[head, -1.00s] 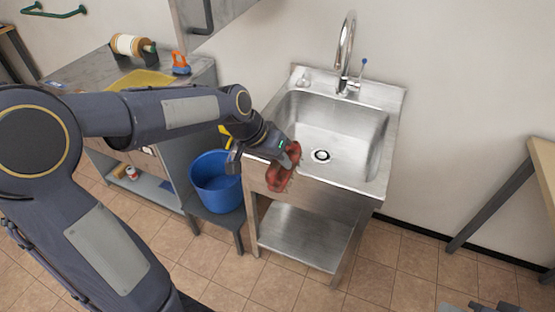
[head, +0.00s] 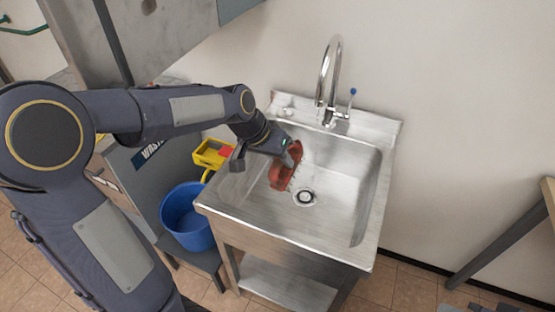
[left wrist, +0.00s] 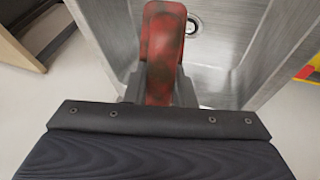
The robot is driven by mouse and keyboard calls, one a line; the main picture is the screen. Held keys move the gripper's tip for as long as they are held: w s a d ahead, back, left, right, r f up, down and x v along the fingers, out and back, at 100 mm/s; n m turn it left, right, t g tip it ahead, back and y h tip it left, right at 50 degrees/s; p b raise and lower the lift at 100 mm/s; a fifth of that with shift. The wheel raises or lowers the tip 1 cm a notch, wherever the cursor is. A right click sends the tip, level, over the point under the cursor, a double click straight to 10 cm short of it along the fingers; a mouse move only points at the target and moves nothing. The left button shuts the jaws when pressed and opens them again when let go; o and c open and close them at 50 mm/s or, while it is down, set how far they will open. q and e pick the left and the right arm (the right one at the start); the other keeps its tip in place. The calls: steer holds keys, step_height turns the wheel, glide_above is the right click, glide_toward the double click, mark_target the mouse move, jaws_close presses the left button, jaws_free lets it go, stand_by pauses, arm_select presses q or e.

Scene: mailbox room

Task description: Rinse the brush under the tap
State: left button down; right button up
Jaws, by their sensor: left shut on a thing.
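A red brush (head: 285,166) with short bristles along one side is held over the left part of the steel sink (head: 351,207). My left gripper (head: 290,158) is shut on the brush. In the left wrist view the brush (left wrist: 163,45), red with dark patches, sits between the fingers of my left gripper (left wrist: 160,85). The tap (head: 329,75) is a curved chrome spout at the back of the sink, with a blue-tipped lever (head: 352,92) on its right. No water shows from the spout. The drain (head: 305,198) is right of the brush. My right gripper is not in view.
A blue bucket (head: 187,218) stands left of the sink on a low shelf. A yellow tray (head: 211,153) with something red is behind it. A grey cabinet (head: 160,35) hangs at upper left. A table (head: 510,237) stands at right.

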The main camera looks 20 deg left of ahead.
arm_select(q)
steer(key=w, duration=0.3)
steer(key=shift+d+f, duration=0.3)
steer(key=w+d+f+p, duration=0.1)
steer(key=w+d+f, duration=0.1)
steer(key=w, duration=0.7)
steer(key=shift+w+p, duration=0.25)
steer(key=shift+p, duration=0.1)
steer(key=shift+s+d, duration=0.15)
steer(key=shift+d, duration=0.4)
steer(key=shift+a, duration=0.15)
steer(key=shift+a, duration=0.45)
steer(key=shift+d, duration=0.2)
